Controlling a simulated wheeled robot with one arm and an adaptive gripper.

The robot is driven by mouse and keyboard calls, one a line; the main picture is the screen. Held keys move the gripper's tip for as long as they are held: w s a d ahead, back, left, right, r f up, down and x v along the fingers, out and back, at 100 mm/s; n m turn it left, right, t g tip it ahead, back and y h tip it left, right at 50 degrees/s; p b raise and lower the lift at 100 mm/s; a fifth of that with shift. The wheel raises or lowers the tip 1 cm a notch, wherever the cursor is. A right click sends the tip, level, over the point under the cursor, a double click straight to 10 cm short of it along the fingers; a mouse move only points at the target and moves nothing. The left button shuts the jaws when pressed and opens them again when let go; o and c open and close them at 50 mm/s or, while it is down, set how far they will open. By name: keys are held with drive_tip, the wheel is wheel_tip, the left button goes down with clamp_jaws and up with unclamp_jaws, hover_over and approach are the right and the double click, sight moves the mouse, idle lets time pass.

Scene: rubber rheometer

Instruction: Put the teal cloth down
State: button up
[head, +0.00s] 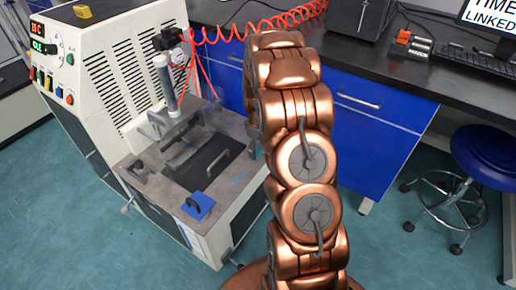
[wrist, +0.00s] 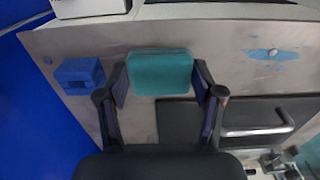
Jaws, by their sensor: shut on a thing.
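The teal cloth (wrist: 160,72) is a folded, rounded pad in the wrist view. It sits between the two fingers of my gripper (wrist: 160,80), which is shut on it. The cloth is over the bare metal deck (wrist: 225,75) of the machine, which also shows in the head view (head: 160,195). I cannot tell whether the cloth touches the deck. In the head view my copper arm hides the cloth and most of the gripper.
A blue block (wrist: 80,75) lies on the deck left of the cloth. A black plate with a handle (wrist: 185,118) is close by at the lower right. The rheometer (head: 110,80), a red coiled hose (head: 240,35), blue cabinets (head: 375,130) and a stool (head: 485,155) stand around.

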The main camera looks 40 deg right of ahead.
drive_tip(key=o, duration=1)
drive_tip(key=shift+f, duration=0.1)
